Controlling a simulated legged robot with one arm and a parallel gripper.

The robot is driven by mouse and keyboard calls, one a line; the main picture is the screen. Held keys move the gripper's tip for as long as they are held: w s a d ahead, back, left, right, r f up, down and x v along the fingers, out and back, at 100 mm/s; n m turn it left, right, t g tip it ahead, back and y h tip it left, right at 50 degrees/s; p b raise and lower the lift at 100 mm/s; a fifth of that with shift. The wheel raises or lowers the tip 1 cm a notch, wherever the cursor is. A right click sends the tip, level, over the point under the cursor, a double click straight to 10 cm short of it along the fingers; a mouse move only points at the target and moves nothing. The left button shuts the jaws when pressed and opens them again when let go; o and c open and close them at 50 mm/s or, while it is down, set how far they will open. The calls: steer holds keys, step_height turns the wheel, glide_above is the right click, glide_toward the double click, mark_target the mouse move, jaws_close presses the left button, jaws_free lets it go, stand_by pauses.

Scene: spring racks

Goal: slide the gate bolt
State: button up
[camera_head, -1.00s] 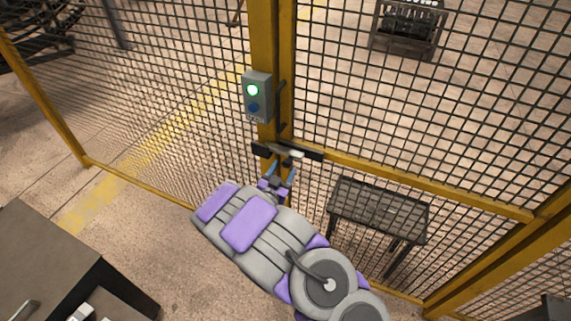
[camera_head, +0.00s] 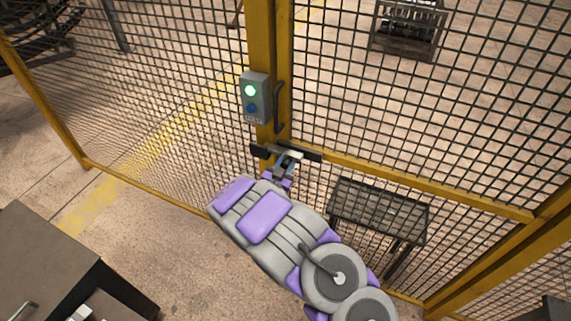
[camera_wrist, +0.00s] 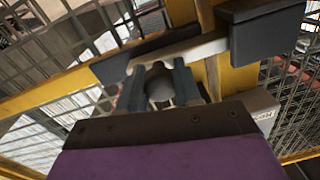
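The gate bolt (camera_wrist: 207,48) is a pale metal bar between dark brackets on the yellow gate frame. In the head view the bolt (camera_head: 296,153) lies roughly level, below the control box. My gripper (camera_head: 287,163) is at the bolt from the front and below. In the wrist view my gripper (camera_wrist: 159,82) has one finger on each side of the knob. The fingers look apart, with the knob between them; whether they touch it I cannot tell. My purple and grey arm hides the floor below.
A grey control box (camera_head: 255,97) with a lit green light and a blue button is on the yellow post above the bolt. Wire mesh panels (camera_head: 430,110) stand either side. A mesh-topped stand (camera_head: 379,210) is at right, and a dark cabinet (camera_head: 45,260) at lower left.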

mark_target(300, 161)
steer(key=shift+a, duration=0.25)
jaws_close()
steer(key=shift+s+d+f, duration=0.1)
steer(key=shift+s+d, duration=0.15)
steer(key=shift+d, duration=0.45)
steer(key=shift+s+d+r, duration=0.1)
steer(key=shift+s+d, duration=0.15)
steer(key=shift+d, duration=0.5)
steer(key=shift+s+d+f, duration=0.1)
steer(key=shift+s+d, duration=0.15)
steer(key=shift+d, duration=0.45)
steer(key=o, duration=0.5)
jaws_free()
steer(key=shift+a, duration=0.1)
steer(key=shift+o, duration=0.2)
steer(key=p+v, duration=0.1)
steer(key=v, duration=1.6)
steer(key=shift+s+a, duration=0.1)
steer(key=shift+a, duration=0.05)
